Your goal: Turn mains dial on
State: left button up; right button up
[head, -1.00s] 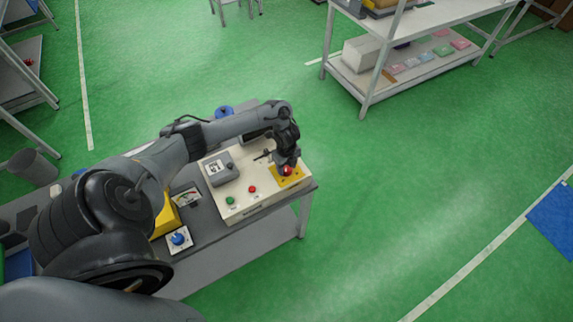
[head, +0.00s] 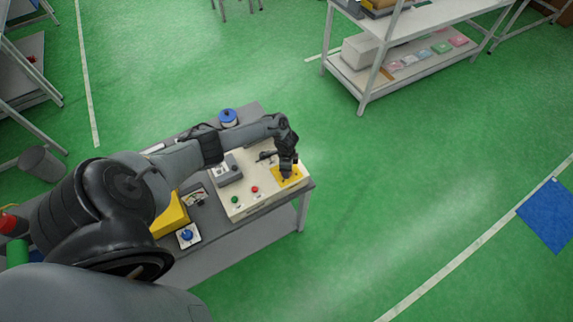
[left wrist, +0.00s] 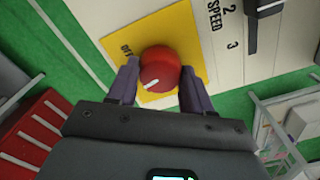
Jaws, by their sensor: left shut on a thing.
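The mains dial (left wrist: 159,66) is a red knob with a white pointer mark, on a yellow plate (left wrist: 178,32) with "OFF" printed by it. My left gripper (left wrist: 158,84) is shut on the dial, one finger on each side of it. The pointer mark shows toward the lower left of the knob in the left wrist view. In the head view my left gripper (head: 287,172) is over the yellow plate and hides the dial. The plate is on a cream control panel (head: 240,203). My right gripper is not in view.
The panel has a green button (head: 235,200), a red button (head: 254,189) and a grey box (head: 228,172). A blue knob (head: 187,236) and a yellow block (head: 171,215) are nearby on the grey table. A speed slider (left wrist: 265,10) sits near the dial.

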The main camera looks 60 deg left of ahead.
pick_arm(q)
jog(key=n+p, duration=0.2)
jog(key=n, duration=0.1)
jog(key=shift+d+r+n, duration=0.1)
jog(key=shift+r+n, duration=0.1)
jog(key=shift+n, duration=0.1)
jog(key=shift+f+n+p, duration=0.15)
jog(key=shift+n+p, duration=0.55)
jog(key=shift+n, duration=0.7)
jog(key=o, duration=1)
jog(key=shift+o, duration=0.2)
